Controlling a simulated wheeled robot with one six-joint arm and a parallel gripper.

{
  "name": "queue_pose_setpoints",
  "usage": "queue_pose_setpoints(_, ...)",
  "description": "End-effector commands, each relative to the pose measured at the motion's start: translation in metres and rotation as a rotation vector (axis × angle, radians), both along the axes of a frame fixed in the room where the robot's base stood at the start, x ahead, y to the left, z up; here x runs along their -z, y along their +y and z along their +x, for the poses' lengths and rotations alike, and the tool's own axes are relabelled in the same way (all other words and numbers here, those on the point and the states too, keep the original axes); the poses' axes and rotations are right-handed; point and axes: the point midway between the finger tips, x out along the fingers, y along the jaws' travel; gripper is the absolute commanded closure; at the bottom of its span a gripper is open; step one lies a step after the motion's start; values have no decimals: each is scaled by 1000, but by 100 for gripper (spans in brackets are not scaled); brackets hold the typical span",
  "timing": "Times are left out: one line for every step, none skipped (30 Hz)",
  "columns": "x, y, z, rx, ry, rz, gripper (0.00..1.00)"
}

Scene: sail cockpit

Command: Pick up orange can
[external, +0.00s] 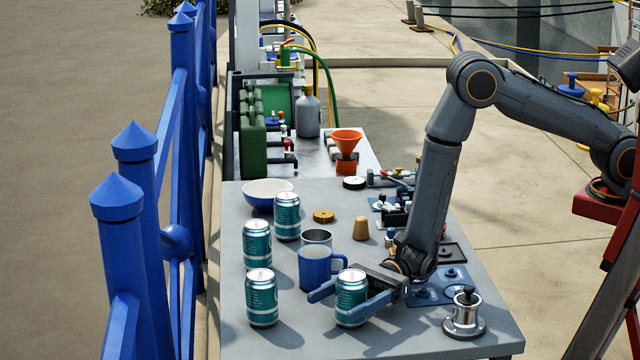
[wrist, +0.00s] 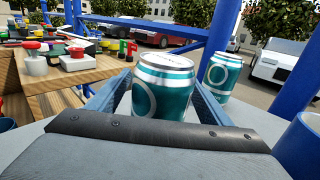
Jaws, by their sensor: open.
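I see no orange can in either view; the cans in sight are teal with silver tops. One teal can (external: 351,298) stands upright near the table's front edge. My gripper (external: 330,305) is open low over the table, with its blue fingers on either side of this can. In the wrist view the can (wrist: 165,88) stands between the two fingers, and its base is hidden behind the gripper body. I cannot tell whether a finger touches it. Other upright teal cans stand to the left: a front one (external: 262,298), a middle one (external: 257,244) and a rear one (external: 287,216).
A blue mug (external: 314,268) stands just behind the gripper, with a metal cup (external: 316,238) behind it. A white-and-blue bowl (external: 268,195), cork (external: 361,228) and orange funnel (external: 347,145) are farther back. A metal fitting (external: 465,312) sits at right. Blue railing (external: 130,230) runs along the left.

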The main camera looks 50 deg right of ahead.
Motion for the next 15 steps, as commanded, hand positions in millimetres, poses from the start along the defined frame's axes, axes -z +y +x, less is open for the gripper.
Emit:
queue_pose_setpoints(0,1,0,0,0,0,27)
queue_pose_setpoints(0,1,0,0,0,0,27)
queue_pose_setpoints(0,1,0,0,0,0,27)
queue_pose_setpoints(0,1,0,0,0,0,27)
queue_pose_setpoints(1,1,0,0,0,-1,27)
queue_pose_setpoints(1,1,0,0,0,0,27)
queue_pose_setpoints(1,1,0,0,0,0,29)
queue_pose_setpoints(1,1,0,0,0,0,34)
queue_pose_setpoints(0,1,0,0,0,0,41)
queue_pose_setpoints(1,1,0,0,0,0,46)
queue_pose_setpoints(0,1,0,0,0,0,51)
queue_pose_setpoints(0,1,0,0,0,0,58)
queue_pose_setpoints(0,1,0,0,0,-1,63)
queue_pose_setpoints(0,1,0,0,0,0,68)
queue_pose_setpoints(0,1,0,0,0,-1,74)
